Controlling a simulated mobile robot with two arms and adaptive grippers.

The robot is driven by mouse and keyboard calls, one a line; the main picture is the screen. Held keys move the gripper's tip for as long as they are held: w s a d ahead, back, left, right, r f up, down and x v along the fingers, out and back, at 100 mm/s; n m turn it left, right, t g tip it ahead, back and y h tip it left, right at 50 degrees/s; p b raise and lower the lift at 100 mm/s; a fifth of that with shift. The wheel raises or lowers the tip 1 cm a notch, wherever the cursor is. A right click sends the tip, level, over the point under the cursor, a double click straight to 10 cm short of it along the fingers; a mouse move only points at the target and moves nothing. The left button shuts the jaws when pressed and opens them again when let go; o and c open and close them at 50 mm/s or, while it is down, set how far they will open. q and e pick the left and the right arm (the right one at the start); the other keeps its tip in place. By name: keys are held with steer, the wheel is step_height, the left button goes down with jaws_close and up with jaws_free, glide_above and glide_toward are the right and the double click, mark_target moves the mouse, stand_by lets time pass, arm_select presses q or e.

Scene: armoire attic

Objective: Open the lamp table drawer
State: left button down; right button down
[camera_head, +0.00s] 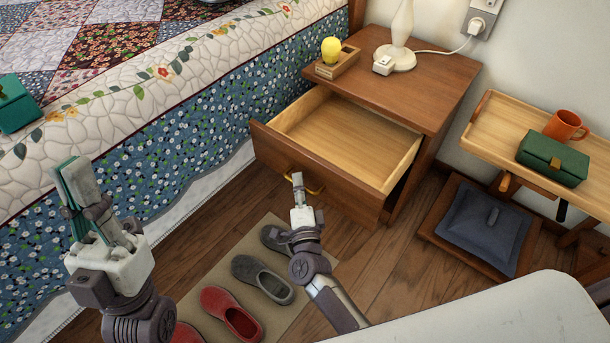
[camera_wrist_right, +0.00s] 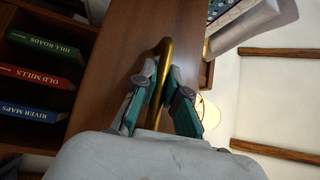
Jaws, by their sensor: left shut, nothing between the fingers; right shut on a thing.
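The lamp table (camera_head: 440,82) stands beside the bed, and its drawer (camera_head: 312,180) is pulled well out, showing an empty pale wood inside. A brass handle (camera_wrist_right: 163,62) is on the drawer front. My right gripper (camera_head: 298,183) is at the drawer front and shut on the handle; the right wrist view shows its teal-padded fingers (camera_wrist_right: 162,90) on both sides of the brass bar. My left gripper (camera_head: 72,180) is raised at the left in front of the bed, shut and empty, away from the table.
A white lamp (camera_head: 400,55) and a wooden holder with a yellow object (camera_head: 331,50) stand on the tabletop. A tray table (camera_head: 485,125) with an orange mug (camera_head: 564,126) and green box (camera_head: 552,160) is at right. Shoes (camera_head: 262,280) lie on a mat below the drawer.

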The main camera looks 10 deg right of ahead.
steer(key=shift+s, duration=0.1)
steer(key=c, duration=1.2)
jaws_free()
steer(key=s+a+f, duration=0.1)
steer(key=s, duration=1.1)
steer(key=shift+a+f, duration=0.25)
steer(key=shift+f, duration=0.05)
steer(key=shift+w, duration=0.1)
